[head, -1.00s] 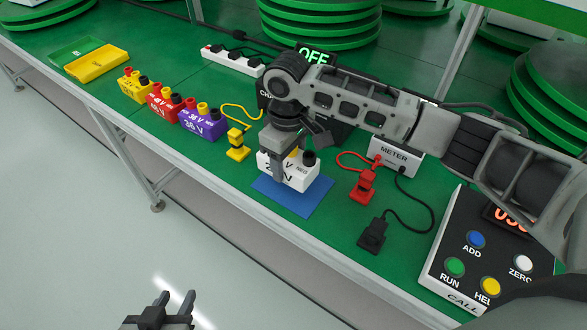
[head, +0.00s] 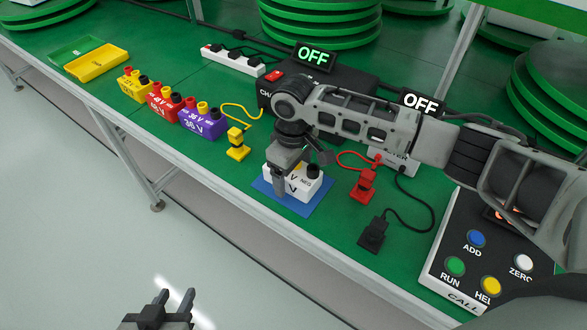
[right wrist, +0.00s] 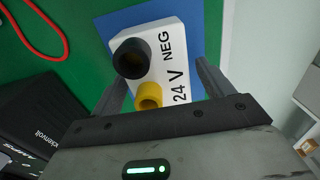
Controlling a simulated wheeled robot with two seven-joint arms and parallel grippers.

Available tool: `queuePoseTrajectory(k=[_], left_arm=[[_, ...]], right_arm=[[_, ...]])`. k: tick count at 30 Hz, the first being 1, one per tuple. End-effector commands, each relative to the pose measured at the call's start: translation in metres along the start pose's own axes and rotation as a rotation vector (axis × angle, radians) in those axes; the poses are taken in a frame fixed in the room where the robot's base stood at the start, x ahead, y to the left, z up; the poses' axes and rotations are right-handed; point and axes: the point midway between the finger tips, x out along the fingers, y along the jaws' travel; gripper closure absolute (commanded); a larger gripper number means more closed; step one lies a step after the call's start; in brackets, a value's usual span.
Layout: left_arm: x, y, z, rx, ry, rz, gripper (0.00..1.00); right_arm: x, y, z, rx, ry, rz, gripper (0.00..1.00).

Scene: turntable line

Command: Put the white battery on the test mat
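The white battery (head: 307,184), marked 24 V and NEG with one black and one yellow terminal, is upright over the blue test mat (head: 303,209). It looks to be resting on the mat, though its lower edge is partly hidden by a finger. My right gripper (head: 280,185) reaches down on it from above. My left gripper (head: 175,299) is open and empty, over the floor in front of the table.
Purple (head: 203,123), red (head: 164,105) and yellow (head: 135,87) batteries stand in a row to the left. A yellow plug (head: 237,148), red plug (head: 363,186) and black plug (head: 372,235) with cables lie around the mat. A button panel (head: 478,262) stands at right.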

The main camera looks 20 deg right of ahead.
Motion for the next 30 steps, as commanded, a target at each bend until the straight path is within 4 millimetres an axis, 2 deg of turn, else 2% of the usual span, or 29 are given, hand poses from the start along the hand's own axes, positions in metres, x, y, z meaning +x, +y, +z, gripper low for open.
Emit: queuePoseTrajectory(k=[5,8,21,25,30], left_arm=[[0.001,0.001,0.0,-0.006,0.001,0.0,0.64],[0.0,0.001,-0.001,-0.007,0.002,-0.001,0.64],[-0.003,0.0,-0.002,0.002,-0.006,-0.004,0.64],[-0.003,-0.001,-0.001,0.007,-0.009,-0.004,0.64],[-0.003,-0.001,0.001,0.01,-0.013,-0.004,0.64]], right_arm=[[-0.002,0.001,0.0,0.0,0.001,0.001,0.2],[-0.011,0.001,-0.001,0.0,0.003,0.001,0.2],[-0.099,0.0,-0.001,0.0,0.003,0.001,0.2],[-0.115,0.0,-0.001,0.001,0.002,0.001,0.2],[-0.123,0.0,0.0,0.0,0.0,-0.001,0.2]])
